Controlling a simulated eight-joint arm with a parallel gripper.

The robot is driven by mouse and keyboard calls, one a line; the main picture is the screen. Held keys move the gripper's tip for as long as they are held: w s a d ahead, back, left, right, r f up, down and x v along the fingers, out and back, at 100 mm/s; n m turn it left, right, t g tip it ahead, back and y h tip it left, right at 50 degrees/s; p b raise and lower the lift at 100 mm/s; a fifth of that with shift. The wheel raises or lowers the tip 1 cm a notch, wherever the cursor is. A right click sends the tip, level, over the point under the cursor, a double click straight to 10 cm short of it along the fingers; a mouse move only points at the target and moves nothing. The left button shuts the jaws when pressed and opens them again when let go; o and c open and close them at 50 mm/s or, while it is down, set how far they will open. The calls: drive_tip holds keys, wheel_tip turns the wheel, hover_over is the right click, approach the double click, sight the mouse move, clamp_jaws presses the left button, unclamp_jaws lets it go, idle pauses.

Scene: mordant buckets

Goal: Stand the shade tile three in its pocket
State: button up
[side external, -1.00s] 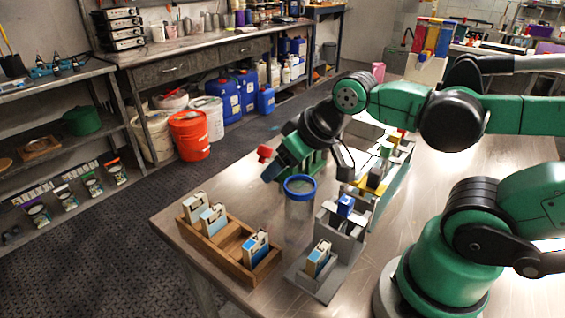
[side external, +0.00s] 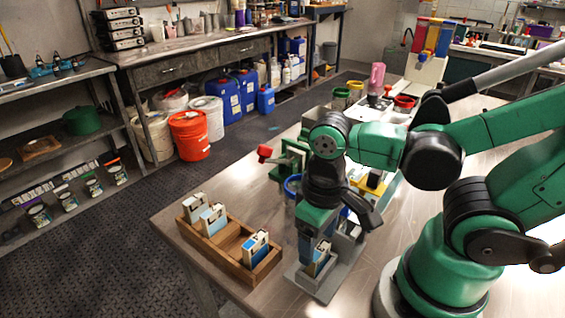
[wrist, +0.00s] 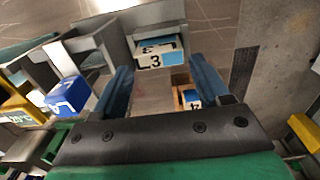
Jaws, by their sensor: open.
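Shade tile three, a white and blue block marked 3 (wrist: 150,61), stands in the front of the grey stepped holder (side external: 318,288). It also shows in the side view (side external: 322,259), partly hidden by my gripper. My gripper (wrist: 160,78) is open, pointing down at the tile. In the wrist view its blue fingers lie to either side of the tile; contact cannot be told. The wooden rack (side external: 233,270) holds three similar tiles, two at its far left end and one (side external: 256,248) at its near right end, with an empty space between. A tile marked 4 (wrist: 192,97) shows in the wrist view.
A blue-rimmed jar (side external: 293,187) stands behind my gripper, partly hidden. A red-handled green clamp (side external: 288,158) and a yellow piece (side external: 370,185) are behind. The table's left edge is close to the rack.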

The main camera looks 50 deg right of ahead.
drive_tip(key=shift+f, duration=1.5)
drive_tip(key=shift+c, duration=0.2)
drive_tip(key=c, duration=0.9)
drive_tip(key=shift+o, duration=0.2)
drive_tip(key=shift+r, duration=0.1)
